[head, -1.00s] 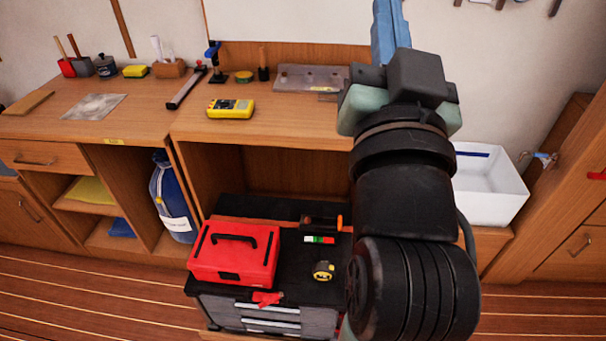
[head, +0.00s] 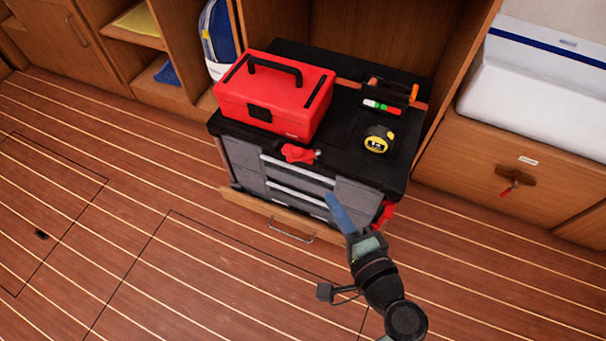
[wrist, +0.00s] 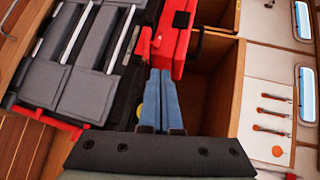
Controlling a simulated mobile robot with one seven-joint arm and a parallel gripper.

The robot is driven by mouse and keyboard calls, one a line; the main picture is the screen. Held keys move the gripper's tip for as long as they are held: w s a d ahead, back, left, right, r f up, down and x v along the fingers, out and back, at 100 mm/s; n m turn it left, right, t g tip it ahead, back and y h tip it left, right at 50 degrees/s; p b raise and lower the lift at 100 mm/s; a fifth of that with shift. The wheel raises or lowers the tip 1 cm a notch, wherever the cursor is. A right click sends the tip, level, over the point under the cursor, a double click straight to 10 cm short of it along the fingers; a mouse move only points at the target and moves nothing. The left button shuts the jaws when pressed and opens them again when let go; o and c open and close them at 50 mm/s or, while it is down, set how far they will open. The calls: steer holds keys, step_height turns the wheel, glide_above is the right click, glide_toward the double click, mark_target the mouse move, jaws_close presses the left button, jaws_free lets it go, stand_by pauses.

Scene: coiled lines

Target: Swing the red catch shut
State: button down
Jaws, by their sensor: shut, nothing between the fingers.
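A red catch (head: 299,153) sits at the top middle of the grey tool chest's front (head: 247,158), just above the drawer handles. It also appears as a red piece (wrist: 144,46) in the wrist view, beside the toolbox. Whether it stands open or closed is not clear. My gripper (head: 332,198) is in front of the chest, below and right of the catch and apart from it in the head view. Its blue fingers (wrist: 160,72) are together with nothing between them.
A red toolbox (head: 273,95), a tape measure (head: 378,139) and a marker (head: 382,107) rest on the chest's black top. Another red part (head: 385,214) shows at the chest's right side. A white sink (head: 540,85) stands right. The floor in front is clear.

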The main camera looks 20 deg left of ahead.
steer(key=b, duration=0.5)
glide_toward(300, 154)
steer(key=x, duration=0.7)
